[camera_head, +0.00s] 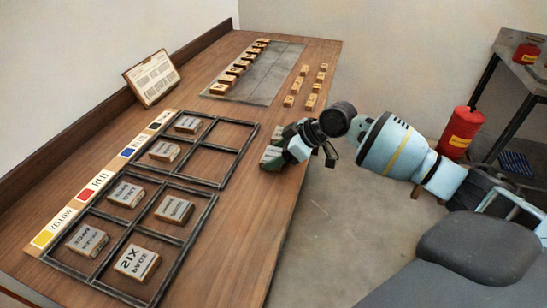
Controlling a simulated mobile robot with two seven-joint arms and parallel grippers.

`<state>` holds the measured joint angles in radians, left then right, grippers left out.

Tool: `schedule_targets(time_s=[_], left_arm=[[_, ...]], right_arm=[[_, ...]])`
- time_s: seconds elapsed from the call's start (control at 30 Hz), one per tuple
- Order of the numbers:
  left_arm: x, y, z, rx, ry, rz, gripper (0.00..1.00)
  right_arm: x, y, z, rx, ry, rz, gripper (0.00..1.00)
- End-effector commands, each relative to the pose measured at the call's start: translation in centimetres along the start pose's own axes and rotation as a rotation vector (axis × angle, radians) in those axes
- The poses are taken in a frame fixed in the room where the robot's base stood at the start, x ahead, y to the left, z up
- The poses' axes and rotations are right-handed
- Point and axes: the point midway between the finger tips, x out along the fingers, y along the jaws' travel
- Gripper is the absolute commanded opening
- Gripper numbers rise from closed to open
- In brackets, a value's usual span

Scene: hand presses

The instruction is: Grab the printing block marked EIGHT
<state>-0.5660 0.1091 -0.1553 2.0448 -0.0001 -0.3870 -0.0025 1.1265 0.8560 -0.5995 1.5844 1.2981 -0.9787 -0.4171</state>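My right gripper (290,147) is low over the right edge of the wooden table, seen from behind and the side. A pale block (270,156) lies right at its fingertips; its marking is too small to read, and I cannot tell whether the fingers hold it. The gripper hides part of this spot. In the black frame lie several printing blocks; the nearest reads SIX (134,262). Others, such as one at the left (87,238) and one at the middle (174,209), are not clearly legible. I cannot make out EIGHT on any block. My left gripper is not in view.
The black compartment frame (152,233) has colour labels along its left, including YELLOW and RED. A grey tray (262,87) and small wooden pieces (311,101) are farther back. A sign (152,78) stands at the left. A red canister (461,131) is at the right.

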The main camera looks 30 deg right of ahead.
Motion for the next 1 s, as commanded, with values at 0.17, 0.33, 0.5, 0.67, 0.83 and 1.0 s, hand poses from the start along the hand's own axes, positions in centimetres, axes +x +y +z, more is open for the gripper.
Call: schedule_targets(time_s=[0.17,0.33,0.5,0.67,0.83,1.0], left_arm=[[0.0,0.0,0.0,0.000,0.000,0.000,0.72],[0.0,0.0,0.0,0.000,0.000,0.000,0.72],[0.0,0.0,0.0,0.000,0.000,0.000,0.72],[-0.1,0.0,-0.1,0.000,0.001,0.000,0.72],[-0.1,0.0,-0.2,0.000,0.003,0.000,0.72],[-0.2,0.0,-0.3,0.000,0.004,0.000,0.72]], right_arm=[[0.0,0.0,0.0,0.000,0.001,0.001,0.39],[-0.1,0.0,0.0,0.000,0.001,0.001,0.39],[-0.4,0.0,-0.4,-0.001,0.002,0.001,0.39],[-1.4,0.1,-1.4,-0.001,0.002,0.002,0.39],[-3.0,-0.7,-2.1,-0.002,-0.003,0.000,0.39],[-4.5,-3.2,-0.9,-0.003,-0.003,0.000,0.39]])
